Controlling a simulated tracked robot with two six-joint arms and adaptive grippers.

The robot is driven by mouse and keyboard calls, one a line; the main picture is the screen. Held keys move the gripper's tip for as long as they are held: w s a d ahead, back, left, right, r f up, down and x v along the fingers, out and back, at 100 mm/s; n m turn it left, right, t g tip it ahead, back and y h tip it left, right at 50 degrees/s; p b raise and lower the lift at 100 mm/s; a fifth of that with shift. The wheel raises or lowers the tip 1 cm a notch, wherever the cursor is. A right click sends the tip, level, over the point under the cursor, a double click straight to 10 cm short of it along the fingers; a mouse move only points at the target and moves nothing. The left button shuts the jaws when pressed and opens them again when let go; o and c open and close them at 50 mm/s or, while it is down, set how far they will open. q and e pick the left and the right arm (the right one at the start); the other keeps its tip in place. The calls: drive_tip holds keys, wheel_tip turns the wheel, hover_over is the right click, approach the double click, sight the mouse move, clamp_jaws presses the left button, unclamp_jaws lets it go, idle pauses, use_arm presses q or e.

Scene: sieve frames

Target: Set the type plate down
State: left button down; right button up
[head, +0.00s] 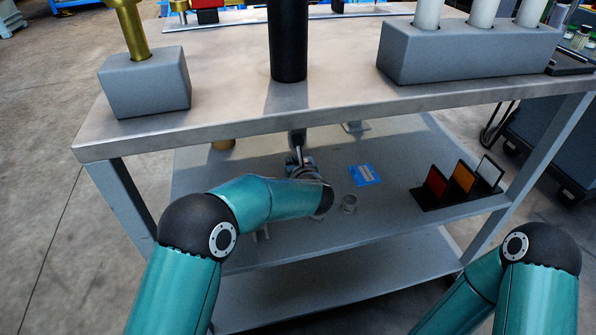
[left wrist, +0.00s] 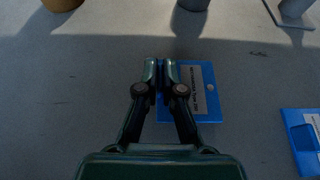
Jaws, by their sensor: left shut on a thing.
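My left gripper (head: 300,163) is low over the lower shelf (head: 400,148), partly hidden by its own wrist in the head view. In the left wrist view its fingertips (left wrist: 160,73) are closed together on the left part of a blue type plate (left wrist: 207,75) with a pale printed label. The plate shows flat behind and right of the fingers; whether it touches the shelf I cannot tell. A second blue plate with a pale label (head: 365,174) lies on the shelf to the right. It also shows at the right edge of the left wrist view (left wrist: 299,138). My right gripper is out of view.
A black rack (head: 450,194) with coloured panels stands at the shelf's right. Behind are a gold cylinder (head: 223,144), a dark cylinder (left wrist: 191,5) and a grey bracket (head: 355,127). The tabletop (head: 230,105) overhangs the shelf.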

use_arm(q)
drive_tip(key=shift+f, duration=0.55)
drive_tip(key=c, duration=1.3)
unclamp_jaws()
drive_tip(key=p+v, duration=0.2)
drive_tip(key=v, duration=0.9)
drive_tip(key=shift+r, duration=0.1)
drive_tip(key=shift+s+d+r, duration=0.1)
drive_tip(key=shift+s, duration=0.4)
